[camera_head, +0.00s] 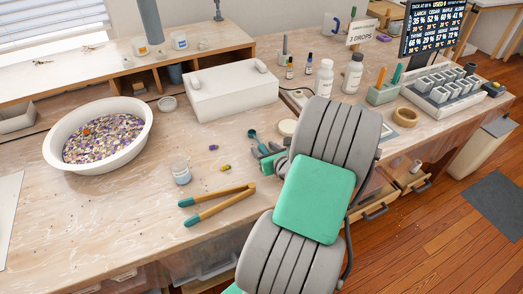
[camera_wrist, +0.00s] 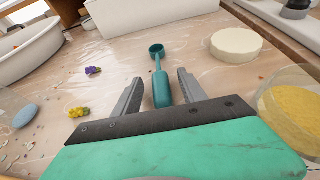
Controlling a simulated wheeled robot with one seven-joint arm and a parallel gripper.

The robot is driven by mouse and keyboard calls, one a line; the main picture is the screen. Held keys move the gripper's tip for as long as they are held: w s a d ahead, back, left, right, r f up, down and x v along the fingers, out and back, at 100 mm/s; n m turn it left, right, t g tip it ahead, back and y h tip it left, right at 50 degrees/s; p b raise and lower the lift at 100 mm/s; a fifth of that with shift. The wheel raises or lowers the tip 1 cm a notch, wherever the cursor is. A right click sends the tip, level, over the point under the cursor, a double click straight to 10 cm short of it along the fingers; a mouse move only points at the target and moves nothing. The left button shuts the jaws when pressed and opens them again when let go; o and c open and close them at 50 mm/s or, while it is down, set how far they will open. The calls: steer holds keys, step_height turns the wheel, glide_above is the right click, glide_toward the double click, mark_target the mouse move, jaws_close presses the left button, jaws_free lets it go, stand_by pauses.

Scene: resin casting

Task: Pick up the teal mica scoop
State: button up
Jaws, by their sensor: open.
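The teal mica scoop (camera_wrist: 161,84) lies on the bench with its round bowl pointing away from me and its handle toward me. In the head view its bowl (camera_head: 252,134) shows just left of my arm, with part of the handle hidden. My gripper (camera_wrist: 157,90) is open in the wrist view, one finger on each side of the scoop's handle. I cannot tell whether either finger touches it. In the head view my gripper (camera_head: 268,150) is partly hidden behind my arm's green and grey links.
Wooden tongs (camera_head: 218,204), a small jar (camera_head: 181,171) and dried flower bits lie left of my arm. A cream disc (camera_wrist: 236,44) and a dish of yellow powder (camera_wrist: 298,110) stand right of the scoop. A white bowl of petals (camera_head: 52,154) and white box (camera_head: 231,96) stand farther off.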

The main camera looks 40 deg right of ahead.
steer(key=shift+w+d+f, duration=0.1)
steer(key=shift+w+f, duration=0.05)
steer(key=shift+w, duration=0.15)
jaws_close()
stand_by(0.4)
